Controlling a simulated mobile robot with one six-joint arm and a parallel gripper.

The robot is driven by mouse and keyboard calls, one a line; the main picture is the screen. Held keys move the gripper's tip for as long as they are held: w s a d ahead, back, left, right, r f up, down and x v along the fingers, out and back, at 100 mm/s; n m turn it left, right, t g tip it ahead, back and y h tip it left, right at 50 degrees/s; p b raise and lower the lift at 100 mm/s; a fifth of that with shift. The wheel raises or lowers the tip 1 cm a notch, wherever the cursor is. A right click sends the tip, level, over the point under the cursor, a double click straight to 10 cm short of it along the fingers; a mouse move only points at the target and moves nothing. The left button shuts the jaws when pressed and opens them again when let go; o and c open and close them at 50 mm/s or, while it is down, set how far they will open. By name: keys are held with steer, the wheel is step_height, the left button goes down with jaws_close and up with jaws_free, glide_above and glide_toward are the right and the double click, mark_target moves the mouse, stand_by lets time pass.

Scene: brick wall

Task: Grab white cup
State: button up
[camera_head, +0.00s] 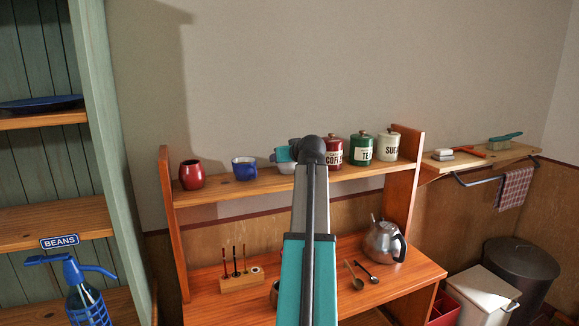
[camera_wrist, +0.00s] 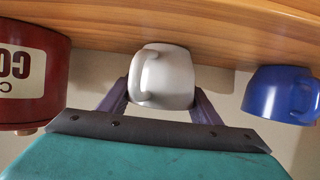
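The white cup (camera_wrist: 172,78) stands on the wooden shelf, shown upside down in the wrist view, with its handle toward the camera. My gripper (camera_wrist: 160,88) has its two dark fingers spread on either side of the cup, very close to its walls. Whether they touch it is hard to see. In the camera_head view, the cup (camera_head: 286,168) shows only in part, below and beside my teal gripper (camera_head: 283,155) and partly hidden by my arm.
On the shelf (camera_head: 232,188), a blue mug (camera_head: 244,169) and a red pot (camera_head: 192,174) stand left of the cup. A red coffee canister (camera_head: 333,150), a green tea canister (camera_head: 361,149) and a sugar canister (camera_head: 388,146) stand right. A kettle (camera_head: 384,243) sits below.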

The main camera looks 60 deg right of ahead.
steer(key=c, duration=0.5)
steer(key=shift+r, duration=0.15)
steer(key=shift+c, duration=0.2)
steer(key=shift+r+b, duration=0.8)
steer(key=shift+r, duration=0.85)
steer(key=shift+s+a+b, duration=0.4)
steer(key=shift+s+a, duration=0.55)
steer(key=shift+a, duration=0.3)
steer(key=s+a+r+b, duration=0.1)
steer(key=s+a+b, duration=0.1)
steer(key=s+a, duration=0.6)
steer(key=shift+a+r+b, duration=0.25)
steer(key=shift+a+b, duration=0.15)
steer(key=shift+a, duration=0.6)
